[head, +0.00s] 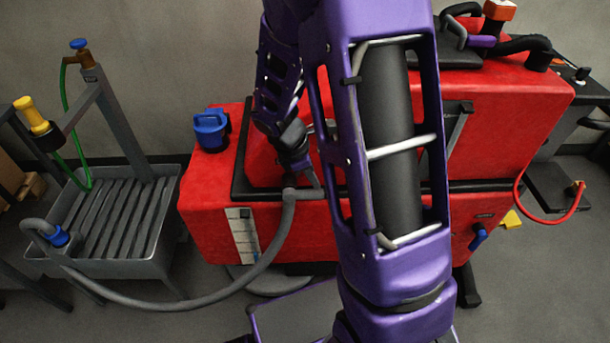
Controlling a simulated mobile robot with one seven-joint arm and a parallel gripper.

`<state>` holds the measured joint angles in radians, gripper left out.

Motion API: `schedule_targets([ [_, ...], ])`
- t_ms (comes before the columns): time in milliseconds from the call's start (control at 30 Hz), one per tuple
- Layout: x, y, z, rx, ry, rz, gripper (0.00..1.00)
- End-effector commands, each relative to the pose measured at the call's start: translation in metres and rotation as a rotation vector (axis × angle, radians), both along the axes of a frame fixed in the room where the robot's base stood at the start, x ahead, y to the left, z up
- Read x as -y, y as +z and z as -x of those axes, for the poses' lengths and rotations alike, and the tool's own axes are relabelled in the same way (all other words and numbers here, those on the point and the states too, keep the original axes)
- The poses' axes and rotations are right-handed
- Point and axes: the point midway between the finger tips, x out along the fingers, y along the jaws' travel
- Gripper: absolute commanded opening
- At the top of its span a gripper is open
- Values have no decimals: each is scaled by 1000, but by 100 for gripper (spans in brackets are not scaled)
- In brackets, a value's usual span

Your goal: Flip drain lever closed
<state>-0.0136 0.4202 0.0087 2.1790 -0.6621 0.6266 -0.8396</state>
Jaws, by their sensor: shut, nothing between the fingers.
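A red scrubber tank (340,225) stands across the middle of the view. A small blue lever (478,237) sits on its front face at the lower right, right of my purple arm, and looks tilted. It is the likely drain lever; its exact setting is too small to tell. My gripper (304,180) is over the tank's left half, near the top of the grey hose and well left of the blue lever. It is shut and empty; its fingers are small and partly lost against the dark trim. My arm hides the tank's middle.
A grey hose (175,303) loops from the tank to a slatted grey sink (125,215) at left. A blue cap (210,130) stands on the tank's left top. A red cable (545,222) hangs at right. Floor is open at front right.

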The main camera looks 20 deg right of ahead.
Motion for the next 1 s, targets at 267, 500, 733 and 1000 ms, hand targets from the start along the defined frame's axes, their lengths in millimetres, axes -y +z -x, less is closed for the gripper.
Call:
schedule_targets([
  [267, 12, -15, 4, -2, -1, 0, 0],
  [500, 17, -23, 6, -2, -1, 0, 0],
  [733, 19, -27, 7, -3, -1, 0, 0],
  [1000, 20, -29, 8, -7, -2, 0, 0],
])
